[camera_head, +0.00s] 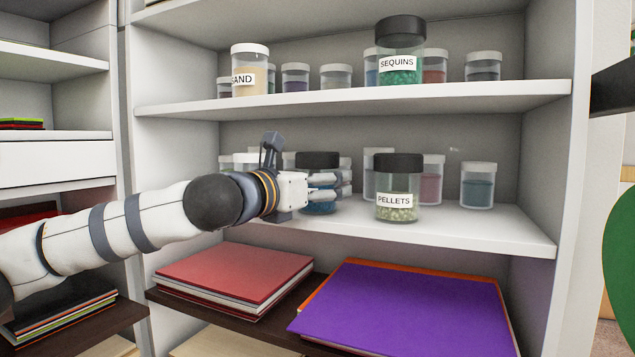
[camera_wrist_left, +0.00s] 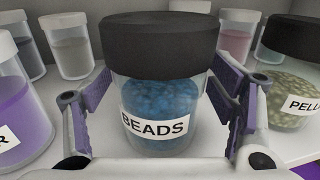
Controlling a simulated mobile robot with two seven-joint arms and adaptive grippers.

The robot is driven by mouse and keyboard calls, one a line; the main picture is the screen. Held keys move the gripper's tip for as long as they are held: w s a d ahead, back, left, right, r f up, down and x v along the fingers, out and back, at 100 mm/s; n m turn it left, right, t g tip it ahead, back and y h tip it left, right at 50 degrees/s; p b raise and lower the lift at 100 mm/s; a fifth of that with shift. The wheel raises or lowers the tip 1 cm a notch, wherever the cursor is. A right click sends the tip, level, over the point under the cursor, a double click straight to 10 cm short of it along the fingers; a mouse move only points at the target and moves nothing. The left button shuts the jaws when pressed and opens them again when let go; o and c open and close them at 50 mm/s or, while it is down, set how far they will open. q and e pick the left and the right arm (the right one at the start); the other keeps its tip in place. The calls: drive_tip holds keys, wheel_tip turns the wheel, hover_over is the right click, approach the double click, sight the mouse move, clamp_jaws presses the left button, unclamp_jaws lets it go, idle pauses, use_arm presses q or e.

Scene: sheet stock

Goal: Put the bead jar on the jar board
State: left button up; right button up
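The bead jar (camera_wrist_left: 155,105) has a black lid, blue beads and a BEADS label. It stands upright on the middle shelf. In the head view its black lid (camera_head: 317,160) shows, and my gripper covers much of its body. My left gripper (camera_head: 335,187) reaches in from the left at the jar's height. In the left wrist view the fingers of my left gripper (camera_wrist_left: 160,92) are spread on either side of the jar; firm contact does not show. My right gripper is not in view. I cannot identify the jar board.
The pellets jar (camera_head: 398,190) stands close to the right of the bead jar. Smaller white-lidded jars, such as a blue one (camera_head: 478,188), stand behind and beside. The upper shelf (camera_head: 330,102) with the sequins jar (camera_head: 400,55) is overhead. Purple sheets (camera_head: 405,305) lie below.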

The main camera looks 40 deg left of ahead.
use_arm(q)
drive_tip(key=shift+r, duration=0.2)
drive_tip(key=s+p, duration=0.1)
drive_tip(key=s, duration=1.1)
drive_tip(key=shift+d, duration=0.45)
